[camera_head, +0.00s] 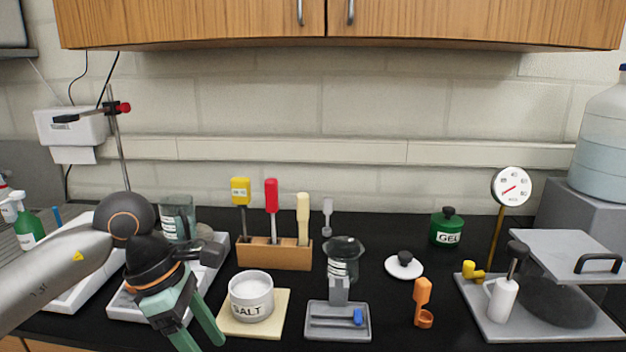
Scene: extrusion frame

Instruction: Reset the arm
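My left arm (70,262) comes in from the left, over the left part of the black bench. Its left gripper (203,343) points down at the front of the bench, with its two green fingers apart and nothing seen between them. The fingers show just left of the white salt jar (252,308); I cannot tell how high they are above the bench. My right arm and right gripper are not in view.
The salt jar stands on a cream pad (283,322). Behind it is a wooden block (275,255) with upright tools. A grey tray (338,332), orange scoop (422,303), white lid (404,271), green gel jar (446,230) and gauge device (540,320) stand to the right. Cabinets (340,22) hang above.

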